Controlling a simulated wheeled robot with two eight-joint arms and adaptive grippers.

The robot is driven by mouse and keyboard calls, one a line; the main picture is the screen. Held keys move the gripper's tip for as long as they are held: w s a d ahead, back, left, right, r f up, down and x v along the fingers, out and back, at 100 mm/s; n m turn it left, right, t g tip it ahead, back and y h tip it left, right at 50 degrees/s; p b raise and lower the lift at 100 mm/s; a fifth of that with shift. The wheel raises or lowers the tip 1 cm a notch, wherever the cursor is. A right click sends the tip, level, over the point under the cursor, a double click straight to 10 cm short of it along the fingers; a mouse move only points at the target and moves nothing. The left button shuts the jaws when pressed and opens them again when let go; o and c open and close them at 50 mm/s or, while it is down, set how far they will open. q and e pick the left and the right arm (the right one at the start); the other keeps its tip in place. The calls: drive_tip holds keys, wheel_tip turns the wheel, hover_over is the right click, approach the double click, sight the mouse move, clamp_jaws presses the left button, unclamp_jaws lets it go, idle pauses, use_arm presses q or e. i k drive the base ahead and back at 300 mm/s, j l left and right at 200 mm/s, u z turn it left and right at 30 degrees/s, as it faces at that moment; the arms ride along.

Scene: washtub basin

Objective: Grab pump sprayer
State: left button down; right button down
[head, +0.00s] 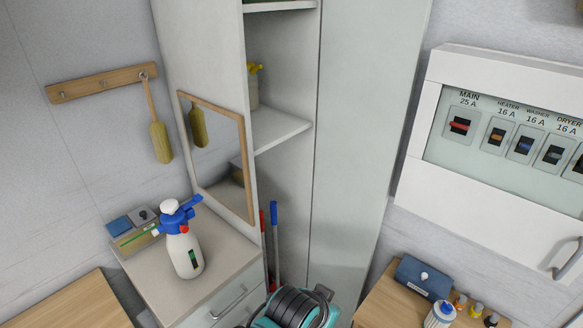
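The pump sprayer (187,256) stands upright on top of a low drawer cabinet (224,265) at the lower left of the head view. Neither of my grippers is in view, and nothing is touching the sprayer.
A tall cabinet (363,110) with a mirror (215,150) stands behind; a yellow-topped bottle (253,90) is on its shelf. A brush (160,140) hangs from a hook rail (95,84). A teal and black appliance (290,308) sits in front. A breaker panel (500,140) is at right.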

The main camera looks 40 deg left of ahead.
sight(184, 250)
drive_tip(key=u, duration=1.45)
drive_tip(key=k+l+u, duration=0.2)
drive_tip(key=k, duration=0.35)
drive_tip(key=k+l+u, duration=0.2)
drive_tip(key=k, duration=0.3)
